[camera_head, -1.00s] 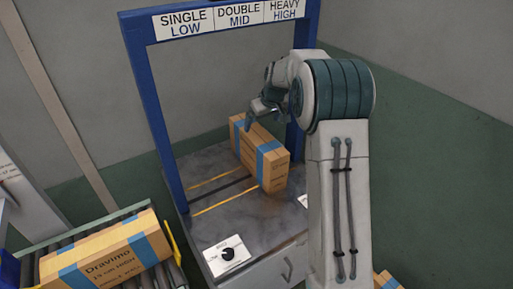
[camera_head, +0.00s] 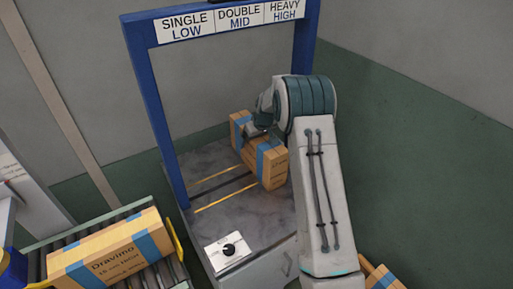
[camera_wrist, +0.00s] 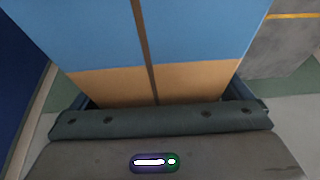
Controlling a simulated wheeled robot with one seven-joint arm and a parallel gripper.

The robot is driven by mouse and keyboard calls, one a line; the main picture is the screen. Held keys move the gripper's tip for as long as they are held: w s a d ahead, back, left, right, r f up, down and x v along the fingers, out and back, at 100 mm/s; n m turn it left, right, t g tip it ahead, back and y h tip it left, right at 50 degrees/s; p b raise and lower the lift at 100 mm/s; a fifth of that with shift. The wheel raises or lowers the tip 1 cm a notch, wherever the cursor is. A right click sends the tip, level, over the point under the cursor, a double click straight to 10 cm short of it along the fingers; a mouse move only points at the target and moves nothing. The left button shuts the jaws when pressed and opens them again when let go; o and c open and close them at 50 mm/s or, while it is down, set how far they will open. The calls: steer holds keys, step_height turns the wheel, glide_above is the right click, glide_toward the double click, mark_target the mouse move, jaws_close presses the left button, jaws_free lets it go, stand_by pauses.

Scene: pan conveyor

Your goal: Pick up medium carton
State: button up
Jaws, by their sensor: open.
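A brown carton with blue tape bands (camera_head: 275,173) stands on the grey bench under the blue frame. I cannot tell for sure that it is the medium one. My gripper (camera_head: 257,134) is open at the top of this carton and partly covers it in the head view. In the wrist view, the carton's blue tape and brown cardboard (camera_wrist: 190,82) fill the space in front of the palm. Dark finger parts show at its left and right sides. The fingertips are hidden, and I cannot tell whether they touch the carton.
A larger-looking Dravino carton (camera_head: 107,258) lies on the roller conveyor (camera_head: 170,270) at the lower left. Another carton (camera_head: 383,277) shows at the bottom right. The blue frame (camera_head: 160,120) bears SINGLE, DOUBLE and HEAVY signs. The bench (camera_head: 225,222) is clear at the front, apart from a knob panel (camera_head: 228,250).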

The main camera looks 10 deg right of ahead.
steer(key=c, duration=1.2)
steer(key=shift+w, duration=0.1)
steer(key=c, duration=0.3)
steer(key=shift+r, duration=0.1)
